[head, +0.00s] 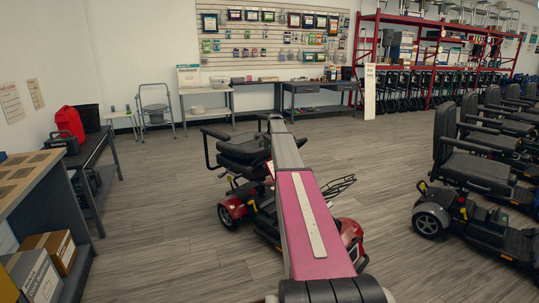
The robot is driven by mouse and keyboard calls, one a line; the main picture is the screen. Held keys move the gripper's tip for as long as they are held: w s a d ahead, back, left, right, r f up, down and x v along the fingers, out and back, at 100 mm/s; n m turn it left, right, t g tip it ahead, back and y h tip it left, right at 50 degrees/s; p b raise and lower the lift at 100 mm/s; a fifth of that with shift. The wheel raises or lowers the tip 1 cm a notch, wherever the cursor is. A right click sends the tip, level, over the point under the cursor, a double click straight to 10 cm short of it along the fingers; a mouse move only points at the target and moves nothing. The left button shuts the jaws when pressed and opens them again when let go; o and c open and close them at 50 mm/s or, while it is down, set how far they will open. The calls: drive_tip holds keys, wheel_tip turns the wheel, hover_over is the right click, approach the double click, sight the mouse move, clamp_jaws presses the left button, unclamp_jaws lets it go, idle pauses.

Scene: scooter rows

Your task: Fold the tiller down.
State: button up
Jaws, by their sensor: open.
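A red and black mobility scooter (232,208) stands on the floor ahead, with its black seat (240,152) toward the back left. A dark wire basket (338,187) shows at its right, beside my arm. My pink and grey arm reaches forward over the scooter and covers its middle. The tiller is mostly or wholly hidden behind the arm, so I cannot tell its angle. My gripper does not show; the far end of the arm hides what lies beyond it.
More scooters (468,165) stand in a row at the right. A workbench (40,172) with boxes (50,252) below is at the left. Desks (318,88) and a red rack (411,22) line the back. The floor (150,215) between bench and scooter is clear.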

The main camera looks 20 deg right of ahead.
sight(269, 153)
drive_tip(key=shift+x, duration=1.95)
drive_tip(key=shift+c, duration=0.3)
clamp_jaws()
drive_tip(key=shift+s+d+r+t, duration=0.15)
drive_tip(key=shift+s+d+r, duration=0.1)
drive_tip(key=shift+s+r, duration=0.3)
drive_tip(key=shift+s+d+r+t, duration=0.15)
drive_tip(key=shift+s+d+r, duration=0.05)
drive_tip(key=shift+s+r, duration=0.3)
drive_tip(key=shift+o, duration=0.3)
unclamp_jaws()
drive_tip(key=v, duration=1)
drive_tip(key=shift+r, duration=0.4)
